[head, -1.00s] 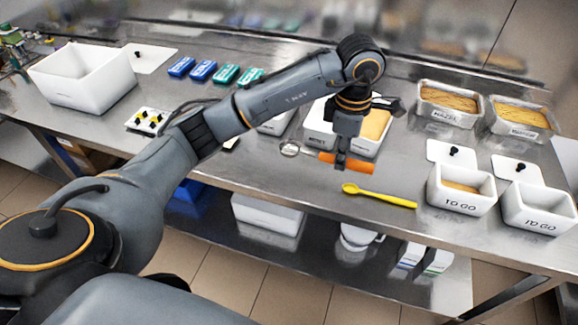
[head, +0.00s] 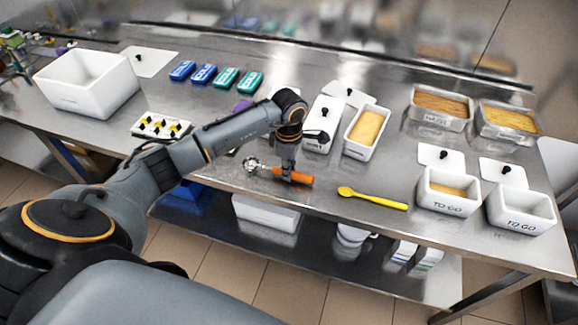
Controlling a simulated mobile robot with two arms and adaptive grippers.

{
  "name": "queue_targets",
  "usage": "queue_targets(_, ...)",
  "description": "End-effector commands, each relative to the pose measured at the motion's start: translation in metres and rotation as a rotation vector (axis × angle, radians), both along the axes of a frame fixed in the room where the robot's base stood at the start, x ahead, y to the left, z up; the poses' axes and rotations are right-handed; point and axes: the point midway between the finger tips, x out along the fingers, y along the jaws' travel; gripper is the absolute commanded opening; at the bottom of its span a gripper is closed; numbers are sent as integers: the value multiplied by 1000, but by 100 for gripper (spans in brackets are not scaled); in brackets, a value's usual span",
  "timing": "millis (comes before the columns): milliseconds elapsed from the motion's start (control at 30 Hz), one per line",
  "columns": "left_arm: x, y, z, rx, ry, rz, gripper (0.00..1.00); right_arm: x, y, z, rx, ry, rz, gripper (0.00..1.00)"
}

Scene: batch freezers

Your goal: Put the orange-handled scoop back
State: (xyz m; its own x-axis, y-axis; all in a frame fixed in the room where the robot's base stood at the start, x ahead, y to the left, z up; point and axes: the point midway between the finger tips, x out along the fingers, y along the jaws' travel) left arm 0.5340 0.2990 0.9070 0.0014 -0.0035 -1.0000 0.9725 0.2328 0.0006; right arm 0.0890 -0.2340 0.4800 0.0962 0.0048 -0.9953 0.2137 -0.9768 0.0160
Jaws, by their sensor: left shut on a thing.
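The orange-handled scoop (head: 294,176) has an orange handle and a round metal bowl at its left end (head: 252,165). My left gripper (head: 288,177) is shut on the orange handle near its middle. The scoop lies roughly level, close over the front part of the steel counter (head: 330,171); I cannot tell whether it touches the counter. My arm hides part of the counter behind it. My right gripper is not in view.
White tubs marked TO GO (head: 448,191) stand at the right. A tub with yellow content (head: 366,132) and a lidded white tub (head: 323,124) stand behind the gripper. A white tray with black-and-yellow items (head: 161,128) is at the left.

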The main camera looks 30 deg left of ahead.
Motion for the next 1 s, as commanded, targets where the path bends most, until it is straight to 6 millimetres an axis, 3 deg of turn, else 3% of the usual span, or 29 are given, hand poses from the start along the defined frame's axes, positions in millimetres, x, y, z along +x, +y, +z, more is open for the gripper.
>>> queue_targets(67,0,0,-4,0,0,3,0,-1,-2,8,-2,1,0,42)
queue_targets(467,1,0,-13,1,-3,1,0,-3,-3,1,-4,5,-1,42)
queue_targets(500,1,0,-12,1,-3,1,26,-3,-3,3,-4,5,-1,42)
queue_targets(600,1,0,-11,1,-3,1,43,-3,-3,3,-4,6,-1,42)
queue_targets(1000,2,0,-5,0,-4,0,43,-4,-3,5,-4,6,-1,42)
